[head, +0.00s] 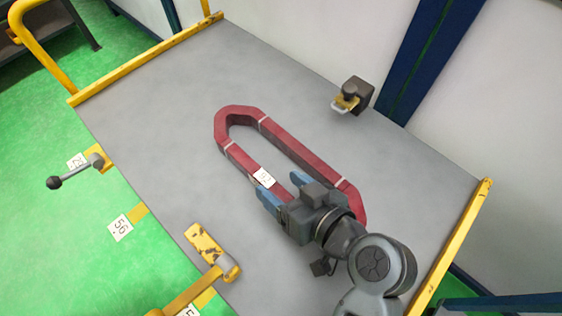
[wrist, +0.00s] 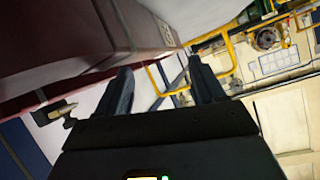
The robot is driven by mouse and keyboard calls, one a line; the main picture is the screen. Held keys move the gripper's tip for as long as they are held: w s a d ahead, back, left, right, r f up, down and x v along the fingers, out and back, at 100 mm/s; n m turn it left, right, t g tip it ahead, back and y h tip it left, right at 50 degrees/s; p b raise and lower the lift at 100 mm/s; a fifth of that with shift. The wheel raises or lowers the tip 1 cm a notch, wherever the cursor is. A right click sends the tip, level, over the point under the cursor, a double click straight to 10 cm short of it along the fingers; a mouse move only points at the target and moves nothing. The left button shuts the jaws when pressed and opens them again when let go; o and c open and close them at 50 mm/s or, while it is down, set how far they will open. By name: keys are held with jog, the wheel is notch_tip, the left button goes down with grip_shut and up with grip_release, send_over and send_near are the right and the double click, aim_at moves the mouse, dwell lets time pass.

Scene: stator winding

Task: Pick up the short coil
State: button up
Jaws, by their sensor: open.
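The short coil (head: 297,148) is a long dark red loop with pale bands and a white label. It lies over the grey table top in the head view. My gripper (head: 283,188), with blue fingers, is open at the near end of the coil's left long side, and the fingers show on either side of that bar. In the wrist view, the coil (wrist: 75,45) fills the upper left beside my open fingers (wrist: 162,75), and the gap between them shows only background. I cannot tell whether they touch the coil. My gripper and arm hide part of its near end.
The grey table (head: 170,105) has yellow edge rails. A dark clamp (head: 354,95) stands at the back right; a lever handle (head: 78,172) and a yellow clamp (head: 212,252) stand along the left edge. The table left of the coil is clear.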

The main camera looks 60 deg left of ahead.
aim_at(267, 179)
jog(key=shift+s+p+x, duration=0.2)
jog(key=shift+p+x, duration=0.2)
jog(key=shift+x, duration=1.9)
jog(key=shift+c, duration=0.5)
jog(key=shift+d+f, duration=0.1)
grip_shut()
